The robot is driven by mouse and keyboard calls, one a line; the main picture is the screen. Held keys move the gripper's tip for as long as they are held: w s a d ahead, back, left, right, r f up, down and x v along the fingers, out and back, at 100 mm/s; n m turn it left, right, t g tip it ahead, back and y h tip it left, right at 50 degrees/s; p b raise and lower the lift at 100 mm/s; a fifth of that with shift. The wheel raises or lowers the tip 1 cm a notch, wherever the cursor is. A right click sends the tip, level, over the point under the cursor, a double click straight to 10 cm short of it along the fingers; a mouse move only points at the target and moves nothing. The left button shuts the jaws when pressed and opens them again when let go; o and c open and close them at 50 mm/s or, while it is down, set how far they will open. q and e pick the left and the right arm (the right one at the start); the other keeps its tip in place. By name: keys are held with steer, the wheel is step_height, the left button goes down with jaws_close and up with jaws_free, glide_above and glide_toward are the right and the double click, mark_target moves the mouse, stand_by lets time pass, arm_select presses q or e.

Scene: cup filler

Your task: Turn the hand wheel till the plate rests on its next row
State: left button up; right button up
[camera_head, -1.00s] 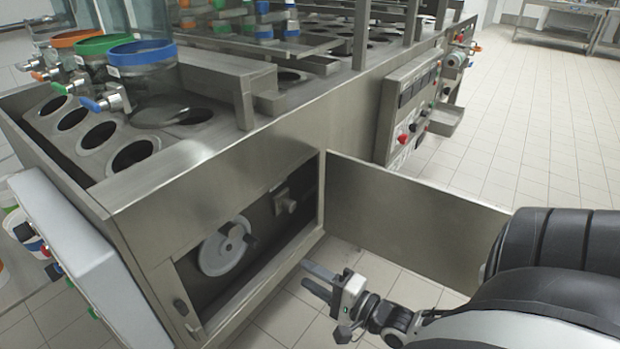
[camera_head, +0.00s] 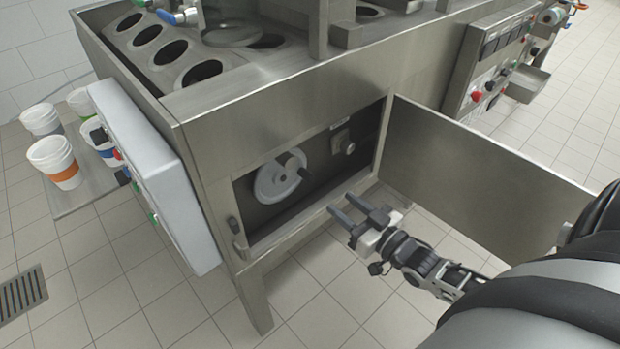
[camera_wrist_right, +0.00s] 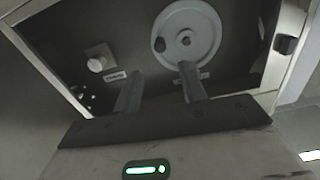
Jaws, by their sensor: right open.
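The hand wheel (camera_head: 277,182) is a light grey disc with a dark handle knob, inside the open compartment at the front of the machine. It also shows in the right wrist view (camera_wrist_right: 199,27), with its dark knob at its left side there. My right gripper (camera_head: 343,214) is open and empty, just outside the compartment opening, to the right of and below the wheel. In the right wrist view my fingers (camera_wrist_right: 160,80) point toward the compartment, apart from the wheel. The plate (camera_head: 232,34) on top may be the round dark disc beside the cup holes; I cannot tell its row. My left gripper is not in view.
The open door (camera_head: 478,170) stands to the right of the compartment, beside my right arm. A small square fitting with a knob (camera_head: 342,142) sits right of the wheel inside. A control box (camera_head: 150,170) and a shelf with stacked cups (camera_head: 55,160) are at left.

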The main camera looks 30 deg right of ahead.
mark_target(310, 175)
steer(key=w, duration=0.4)
steer(key=w+a+b, duration=0.1)
steer(key=w, duration=0.2)
steer(key=w+a, duration=0.1)
steer(key=w, duration=0.3)
steer(key=shift+w+b, duration=0.35)
steer(key=shift+c, duration=0.2)
jaws_close()
